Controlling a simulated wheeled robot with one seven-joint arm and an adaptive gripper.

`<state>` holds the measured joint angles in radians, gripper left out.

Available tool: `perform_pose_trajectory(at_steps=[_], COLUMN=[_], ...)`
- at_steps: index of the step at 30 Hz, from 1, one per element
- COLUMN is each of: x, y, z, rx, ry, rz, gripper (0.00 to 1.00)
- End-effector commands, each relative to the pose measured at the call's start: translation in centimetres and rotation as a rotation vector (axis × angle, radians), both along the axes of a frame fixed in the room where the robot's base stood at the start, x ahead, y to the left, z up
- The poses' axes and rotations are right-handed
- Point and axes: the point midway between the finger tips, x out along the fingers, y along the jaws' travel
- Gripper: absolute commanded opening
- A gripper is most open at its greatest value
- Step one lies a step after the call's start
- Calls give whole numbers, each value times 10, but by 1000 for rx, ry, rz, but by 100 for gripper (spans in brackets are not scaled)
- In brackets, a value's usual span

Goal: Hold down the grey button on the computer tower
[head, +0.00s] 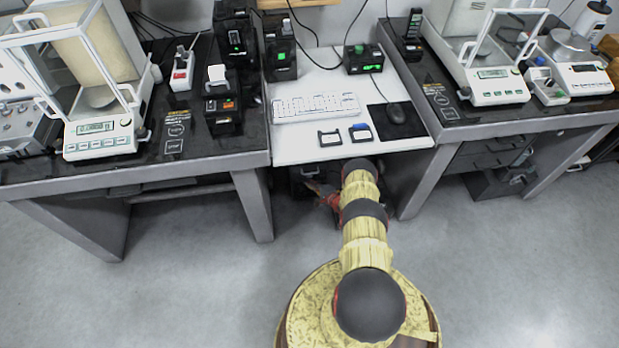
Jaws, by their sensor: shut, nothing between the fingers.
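A dark box shape (303,174), which looks like the computer tower, stands in the shadow under the white desk. Only a small part of it shows, and I cannot make out the grey button. My gripper (322,190) is low at the front of the desk opening, close to this dark shape. It is small and partly hidden by my arm. It looks shut and empty. I cannot tell whether it touches the tower.
Dark tables with balances (98,128) stand at both sides. A table leg (252,205) is left of my gripper. The floor in front is clear.

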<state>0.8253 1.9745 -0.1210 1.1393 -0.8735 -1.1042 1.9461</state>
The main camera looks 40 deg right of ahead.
Motion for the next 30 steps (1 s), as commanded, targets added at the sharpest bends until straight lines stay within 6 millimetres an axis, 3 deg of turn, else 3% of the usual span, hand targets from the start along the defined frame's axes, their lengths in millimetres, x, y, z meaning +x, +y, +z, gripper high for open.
perform_pose_trajectory(at_steps=[30], x=[7], y=[-4], z=[0], rx=[-1], ry=[1], rz=[1], gripper=[0])
